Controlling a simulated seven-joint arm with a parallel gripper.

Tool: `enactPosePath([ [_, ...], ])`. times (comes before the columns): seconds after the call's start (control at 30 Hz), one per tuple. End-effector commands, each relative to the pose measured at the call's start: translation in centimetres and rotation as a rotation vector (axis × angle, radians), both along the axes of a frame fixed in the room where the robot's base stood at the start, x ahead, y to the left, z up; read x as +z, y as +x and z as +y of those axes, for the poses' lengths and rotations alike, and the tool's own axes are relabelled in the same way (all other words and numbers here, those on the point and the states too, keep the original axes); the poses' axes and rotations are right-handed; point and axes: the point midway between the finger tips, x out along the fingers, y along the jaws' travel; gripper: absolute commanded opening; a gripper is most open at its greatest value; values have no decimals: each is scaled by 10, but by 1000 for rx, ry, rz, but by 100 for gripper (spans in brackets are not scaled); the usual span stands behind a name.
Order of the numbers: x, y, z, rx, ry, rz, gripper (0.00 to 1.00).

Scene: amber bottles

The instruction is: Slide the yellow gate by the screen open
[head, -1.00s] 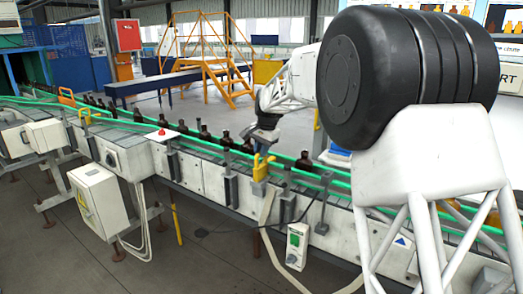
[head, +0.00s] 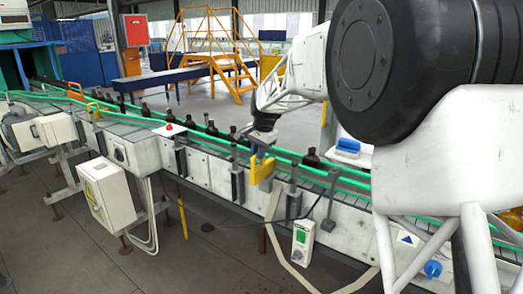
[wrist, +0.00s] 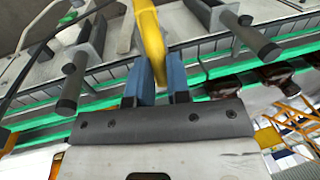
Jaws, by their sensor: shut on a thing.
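The yellow gate (head: 261,172) stands at the near rail of the conveyor, mid-picture in the head view. My gripper (head: 262,148) reaches down to it from above and behind. In the wrist view, the blue fingers of my gripper (wrist: 159,72) are shut on the gate's curved yellow handle (wrist: 149,32). The lower part of the gate is out of the wrist view. I cannot tell how far open the gate stands. I make out no large screen in the head view now.
The conveyor (head: 208,170) runs diagonally with green rails. A brown bottle (head: 312,158) stands to the right of the gate, with several more to the left. Dark posts (wrist: 75,78) flank the gate. A white control box (head: 302,240) hangs below. Another yellow gate (head: 94,109) is farther left.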

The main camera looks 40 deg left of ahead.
Motion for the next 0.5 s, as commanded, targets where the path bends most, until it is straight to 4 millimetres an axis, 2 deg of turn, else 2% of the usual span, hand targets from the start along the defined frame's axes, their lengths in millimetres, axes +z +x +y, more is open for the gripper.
enactPosePath([
  [0.27, -1, -5, 0, 2, -4, 7, 0],
  [0.3, -1, -5, 0, 2, -4, 7, 24],
  [0.43, -1, -4, 0, 2, -3, 6, 42],
  [0.5, 0, -4, 0, 2, -3, 6, 42],
])
